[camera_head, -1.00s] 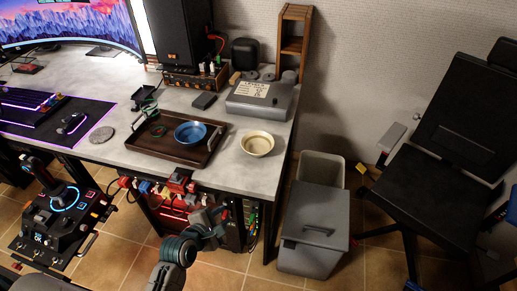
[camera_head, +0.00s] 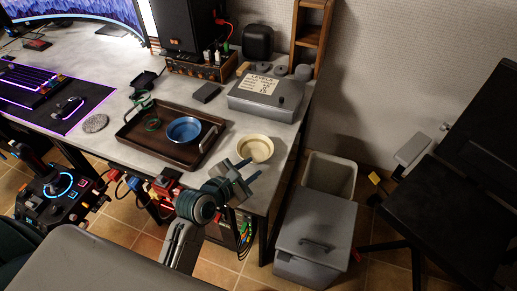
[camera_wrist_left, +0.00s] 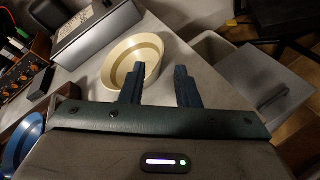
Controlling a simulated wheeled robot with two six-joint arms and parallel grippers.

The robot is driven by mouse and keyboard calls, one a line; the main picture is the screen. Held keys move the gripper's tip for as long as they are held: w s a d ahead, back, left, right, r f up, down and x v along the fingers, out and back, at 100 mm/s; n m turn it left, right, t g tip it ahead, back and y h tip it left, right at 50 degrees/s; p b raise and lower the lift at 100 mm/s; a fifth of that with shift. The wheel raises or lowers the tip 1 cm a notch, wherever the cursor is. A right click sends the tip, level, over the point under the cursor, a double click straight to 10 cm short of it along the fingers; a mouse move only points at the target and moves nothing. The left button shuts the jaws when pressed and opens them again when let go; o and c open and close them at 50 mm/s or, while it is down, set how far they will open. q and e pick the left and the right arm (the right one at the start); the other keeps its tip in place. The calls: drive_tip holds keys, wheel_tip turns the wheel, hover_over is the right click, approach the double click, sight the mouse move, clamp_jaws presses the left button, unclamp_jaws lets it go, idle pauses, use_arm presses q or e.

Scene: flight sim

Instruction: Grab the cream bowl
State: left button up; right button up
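The cream bowl (camera_head: 255,149) stands upright on the grey desk, right of the tray and close to the desk's right edge. It also shows in the left wrist view (camera_wrist_left: 112,66), just beyond my left fingers. My left gripper (camera_head: 246,172) is open, its two fingers apart at the near side of the bowl. In the left wrist view the left gripper (camera_wrist_left: 160,84) has one finger overlapping the bowl's near rim in the picture; I cannot tell whether they touch. The other finger is right of the bowl. My right gripper is not in view.
A dark tray (camera_head: 136,139) holding a blue bowl (camera_head: 184,130) lies left of the cream bowl. A grey box (camera_head: 266,97) stands behind it. A grey bin (camera_head: 312,233) stands on the floor past the desk edge, near a black chair (camera_head: 470,165).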

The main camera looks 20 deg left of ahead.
sight(255, 152)
use_arm(q)
drive_tip(key=x, duration=0.7)
drive_tip(key=shift+w+f, duration=0.25)
drive_tip(key=shift+s, duration=0.1)
clamp_jaws()
